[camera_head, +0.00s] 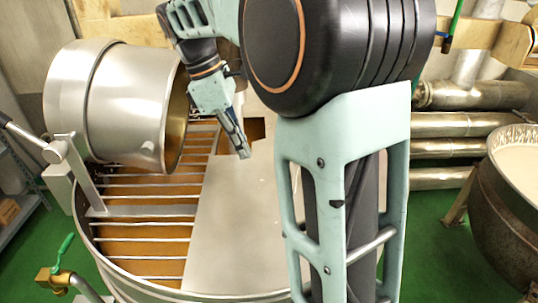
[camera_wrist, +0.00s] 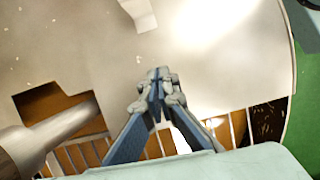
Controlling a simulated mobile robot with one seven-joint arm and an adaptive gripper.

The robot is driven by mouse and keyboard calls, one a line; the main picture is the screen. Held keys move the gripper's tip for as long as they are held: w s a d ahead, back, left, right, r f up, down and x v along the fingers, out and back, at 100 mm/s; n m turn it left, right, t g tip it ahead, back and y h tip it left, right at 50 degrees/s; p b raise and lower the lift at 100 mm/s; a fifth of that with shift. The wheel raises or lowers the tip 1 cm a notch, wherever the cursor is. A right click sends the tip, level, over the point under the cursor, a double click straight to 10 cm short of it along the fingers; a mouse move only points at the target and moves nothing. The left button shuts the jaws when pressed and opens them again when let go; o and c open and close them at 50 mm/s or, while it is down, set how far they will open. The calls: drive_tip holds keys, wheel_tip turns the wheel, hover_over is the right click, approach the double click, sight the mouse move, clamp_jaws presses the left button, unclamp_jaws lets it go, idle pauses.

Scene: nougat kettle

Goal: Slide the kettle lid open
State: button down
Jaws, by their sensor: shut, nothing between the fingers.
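The kettle (camera_head: 105,265) is a wide round metal vessel with brown contents under a grate of bars. Its lid (camera_head: 235,235) is a flat pale metal plate over the middle and right of the top; the left side shows bare bars. My gripper (camera_head: 244,153) points down at the lid's far part, beside a dark notch (camera_head: 256,130). In the wrist view its fingertips (camera_wrist: 157,82) are together and empty, in front of the lid (camera_wrist: 75,50). I cannot tell whether they touch it. My arm hides the lid's right side.
A tilted metal drum (camera_head: 115,105) stands over the kettle's left side, with a lever (camera_head: 22,132) by it. A second vessel (camera_head: 495,205) stands at the right. Several metal pipes (camera_head: 470,125) run behind. A green-handled valve (camera_head: 60,262) sticks out at front left.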

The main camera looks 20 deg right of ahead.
drive_tip(key=d, duration=0.2)
hover_over(266, 189)
drive_tip(key=shift+h, duration=0.4)
wheel_tip(266, 189, down, 8)
drive_tip(key=shift+r, duration=0.1)
drive_tip(key=d, duration=0.1)
drive_tip(key=s+d+f, duration=0.1)
drive_tip(key=d, duration=0.1)
drive_tip(key=shift+s, duration=0.2)
drive_tip(key=shift+s+d, duration=0.15)
drive_tip(key=shift+d, duration=0.35)
